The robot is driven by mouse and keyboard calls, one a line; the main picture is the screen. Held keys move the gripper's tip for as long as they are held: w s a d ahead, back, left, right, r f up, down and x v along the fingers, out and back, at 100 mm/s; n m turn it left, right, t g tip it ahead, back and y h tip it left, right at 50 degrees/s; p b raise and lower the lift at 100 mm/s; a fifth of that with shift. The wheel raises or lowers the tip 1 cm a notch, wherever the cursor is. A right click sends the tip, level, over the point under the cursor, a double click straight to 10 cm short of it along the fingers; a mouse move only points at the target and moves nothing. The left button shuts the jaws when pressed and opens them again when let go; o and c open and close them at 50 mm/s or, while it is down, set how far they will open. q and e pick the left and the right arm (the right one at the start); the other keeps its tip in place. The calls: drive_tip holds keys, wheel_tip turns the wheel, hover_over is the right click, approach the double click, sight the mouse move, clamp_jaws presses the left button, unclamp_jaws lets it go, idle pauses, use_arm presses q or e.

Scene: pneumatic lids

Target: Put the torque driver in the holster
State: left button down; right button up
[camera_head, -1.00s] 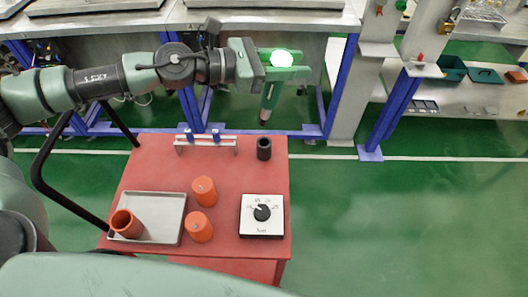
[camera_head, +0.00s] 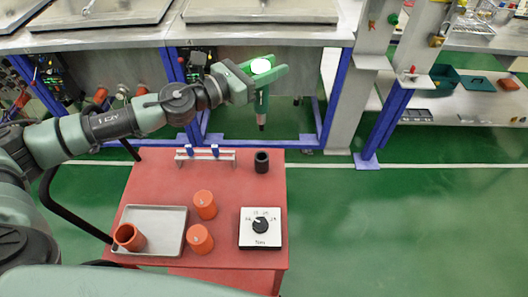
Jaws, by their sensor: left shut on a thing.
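The torque driver (camera_head: 262,105) is green with a dark tip and a brightly lit top. It hangs upright, tip down, in my left gripper (camera_head: 266,75), whose green fingers are shut around its upper part. The holster looks to be the black open-topped cylinder (camera_head: 262,162) standing at the back right of the red cart top. In the picture the driver's tip is above the holster, with a gap between them; the height and depth of the gap are hard to judge. My right gripper is not in view.
The red cart (camera_head: 225,181) carries a metal tray (camera_head: 172,219) with an orange cup (camera_head: 129,237), two orange cylinders (camera_head: 205,205), a white dial box (camera_head: 260,228) and a small rack (camera_head: 206,155). A steel bench with blue legs (camera_head: 331,95) stands behind.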

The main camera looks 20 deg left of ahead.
use_arm(q)
wheel_tip(320, 180, down, 19)
drive_tip(key=b, duration=0.8)
drive_tip(key=shift+f+b, duration=0.15)
drive_tip(key=shift+b, duration=0.2)
drive_tip(key=shift+f, duration=0.2)
drive_tip(key=c, duration=1)
unclamp_jaws()
drive_tip(key=shift+o, duration=0.2)
